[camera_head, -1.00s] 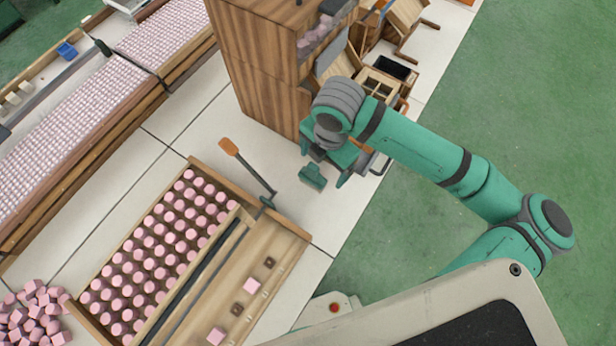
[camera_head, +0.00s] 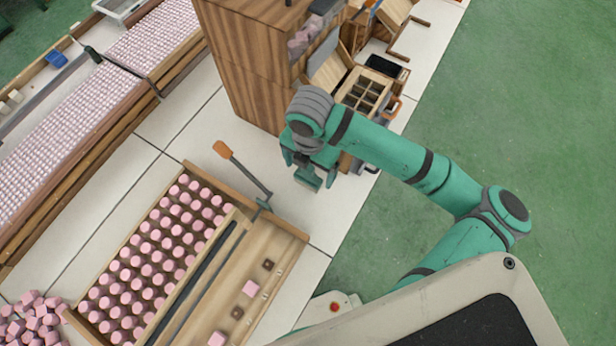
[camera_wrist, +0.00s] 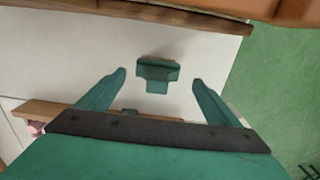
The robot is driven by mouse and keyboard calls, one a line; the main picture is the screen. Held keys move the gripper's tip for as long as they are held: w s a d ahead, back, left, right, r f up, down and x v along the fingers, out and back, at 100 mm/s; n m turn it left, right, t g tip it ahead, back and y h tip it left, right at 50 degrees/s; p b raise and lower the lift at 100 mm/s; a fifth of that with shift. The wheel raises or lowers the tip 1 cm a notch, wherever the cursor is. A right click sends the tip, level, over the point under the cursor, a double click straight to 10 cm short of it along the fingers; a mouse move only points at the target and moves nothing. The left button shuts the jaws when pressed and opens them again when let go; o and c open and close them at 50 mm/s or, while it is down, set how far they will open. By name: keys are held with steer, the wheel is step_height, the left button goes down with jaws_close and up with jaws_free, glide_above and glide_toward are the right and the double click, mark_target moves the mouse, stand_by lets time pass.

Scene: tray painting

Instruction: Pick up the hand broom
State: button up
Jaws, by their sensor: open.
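The hand broom (camera_head: 308,179) appears to be the small teal piece with a wide head and a short, narrower part, lying on the white table right of the wooden tray. In the wrist view the broom (camera_wrist: 157,72) lies ahead, between the lines of my two fingers. My gripper (camera_head: 312,169) is open and empty, pointing down over the broom and partly covering it in the head view. In the wrist view the fingers of my gripper (camera_wrist: 159,80) stand to either side of the broom, with white table showing between; contact is not visible.
An orange-handled tool (camera_head: 240,167) rests against the edge of the wooden tray (camera_head: 283,255) of pink pieces. A tall wooden cabinet (camera_head: 243,75) stands behind my gripper. Boxes (camera_head: 363,92) crowd the back right. Bare white table lies between tool and broom.

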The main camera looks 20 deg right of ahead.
mark_target(308, 175)
steer(key=shift+w+a+f, duration=0.1)
steer(key=shift+f, duration=1)
steer(key=shift+w+f, duration=0.1)
steer(key=shift+f, duration=0.95)
steer(key=c, duration=1.3)
steer(key=shift+r, duration=0.15)
